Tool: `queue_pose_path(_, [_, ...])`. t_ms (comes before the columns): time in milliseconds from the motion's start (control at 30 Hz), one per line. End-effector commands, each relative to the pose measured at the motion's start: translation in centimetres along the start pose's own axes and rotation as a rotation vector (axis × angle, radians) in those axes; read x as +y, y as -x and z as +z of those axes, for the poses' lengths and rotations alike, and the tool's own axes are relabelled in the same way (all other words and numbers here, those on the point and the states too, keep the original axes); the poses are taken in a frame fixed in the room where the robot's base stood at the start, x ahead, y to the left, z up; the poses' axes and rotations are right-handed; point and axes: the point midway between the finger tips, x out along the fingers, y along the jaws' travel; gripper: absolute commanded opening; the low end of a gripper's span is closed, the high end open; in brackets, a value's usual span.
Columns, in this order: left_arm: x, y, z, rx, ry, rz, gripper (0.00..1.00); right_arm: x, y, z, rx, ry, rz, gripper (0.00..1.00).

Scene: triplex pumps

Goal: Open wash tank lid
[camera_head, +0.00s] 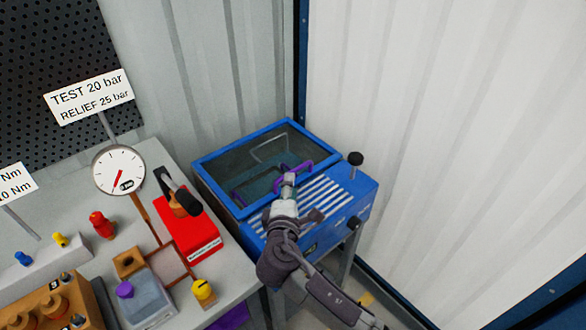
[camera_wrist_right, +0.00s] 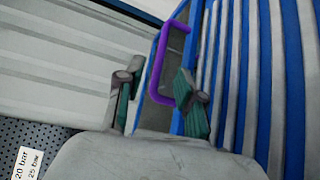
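The wash tank (camera_head: 338,207) is a blue box with a ribbed, white-striped front deck. Its lid (camera_head: 222,155), a blue frame around a dark see-through pane, appears to lie down on the tank. A purple handle (camera_head: 304,165) shows near the lid's front edge; in the right wrist view the purple handle (camera_wrist_right: 160,65) stands just ahead of the fingers, within the gap between them. My right gripper (camera_head: 289,180) reaches over the deck to the handle and partly hides it. In the wrist view the right gripper (camera_wrist_right: 157,100) has its fingers apart. I cannot tell whether they touch the handle. My left gripper is out of view.
A black knob (camera_head: 355,158) rises at the tank's right. To the left, a grey bench (camera_head: 235,276) holds a gauge (camera_head: 118,170), a red pump unit (camera_head: 187,233) with a lever, and a clear container (camera_head: 147,298). Corrugated walls (camera_head: 430,110) stand close behind and to the right.

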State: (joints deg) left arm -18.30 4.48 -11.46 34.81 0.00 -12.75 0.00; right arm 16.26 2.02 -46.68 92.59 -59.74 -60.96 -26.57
Motion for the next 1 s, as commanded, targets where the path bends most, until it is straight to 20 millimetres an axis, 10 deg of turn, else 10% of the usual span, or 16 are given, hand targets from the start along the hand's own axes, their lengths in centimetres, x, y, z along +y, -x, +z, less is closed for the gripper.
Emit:
queue_pose_path(300, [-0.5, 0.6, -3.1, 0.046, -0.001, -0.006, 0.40, 0.1, -5.6, 0.0, 0.000, 0.001, 0.001, 0.37])
queue_pose_path(767, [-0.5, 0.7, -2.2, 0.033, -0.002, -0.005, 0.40, 0.0, -6.8, 0.0, 0.001, -0.001, 0.000, 0.37])
queue_pose_path(1000, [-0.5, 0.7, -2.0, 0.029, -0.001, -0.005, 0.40, 0.0, -6.7, 0.0, 0.001, -0.001, -0.001, 0.00])
